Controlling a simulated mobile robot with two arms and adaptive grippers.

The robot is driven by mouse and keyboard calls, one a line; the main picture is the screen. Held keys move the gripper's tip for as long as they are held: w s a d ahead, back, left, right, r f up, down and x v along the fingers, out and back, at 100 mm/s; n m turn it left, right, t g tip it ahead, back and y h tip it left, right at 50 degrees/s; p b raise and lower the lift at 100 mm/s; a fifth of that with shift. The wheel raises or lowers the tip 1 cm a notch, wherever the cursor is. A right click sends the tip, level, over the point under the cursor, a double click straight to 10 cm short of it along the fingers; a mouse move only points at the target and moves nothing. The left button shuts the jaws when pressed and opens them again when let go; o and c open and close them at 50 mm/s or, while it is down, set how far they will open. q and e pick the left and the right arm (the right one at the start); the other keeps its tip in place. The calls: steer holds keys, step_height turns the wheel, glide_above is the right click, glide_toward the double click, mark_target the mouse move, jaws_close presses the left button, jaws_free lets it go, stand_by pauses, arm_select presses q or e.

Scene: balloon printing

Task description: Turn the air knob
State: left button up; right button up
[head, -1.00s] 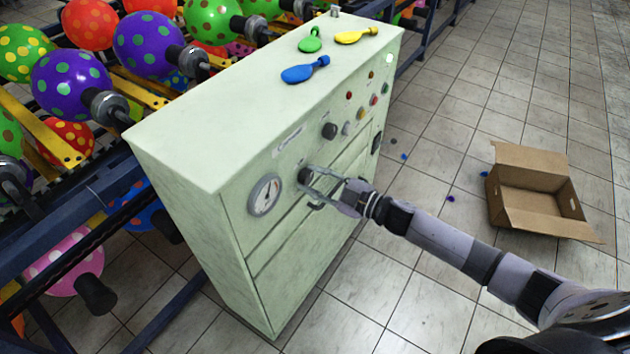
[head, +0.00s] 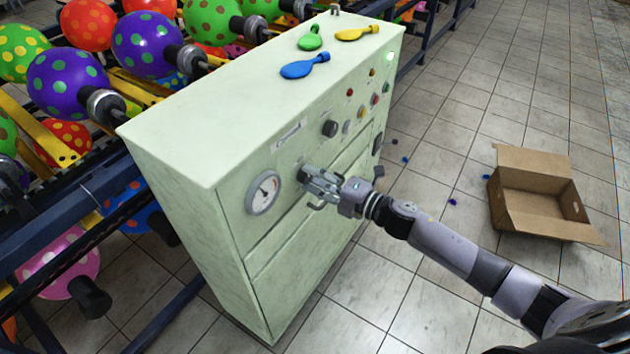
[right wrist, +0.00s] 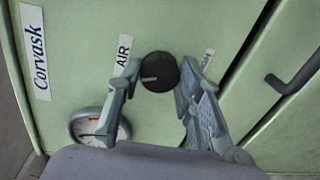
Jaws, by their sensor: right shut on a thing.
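The air knob (right wrist: 160,72) is a round black dial with a light mark on it, beside the "AIR" label (right wrist: 123,54) in the right wrist view. My right gripper (head: 306,178) is at the front panel of the pale green cabinet (head: 185,195). In the right wrist view its two fingers (right wrist: 158,80) sit on either side of the knob, shut on it. In the head view the fingers mostly hide the knob. A round dial gauge (head: 263,192) is just left of it. My left gripper is not in view.
Another black knob (head: 330,128) and several small coloured buttons sit further right on the panel. Deflated balloons, one of them blue (head: 304,66), lie on top. A balloon rack is behind the cabinet.

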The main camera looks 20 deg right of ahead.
steer(key=shift+f+n+b, duration=0.1)
steer(key=shift+n+b, duration=0.3)
steer(key=shift+n, duration=0.7)
steer(key=o, duration=1.2)
steer(key=shift+c, duration=0.2)
steer(key=shift+s, duration=0.15)
steer(key=v, duration=1.1)
steer(key=shift+s+d, duration=0.25)
steer(key=shift+s, duration=0.05)
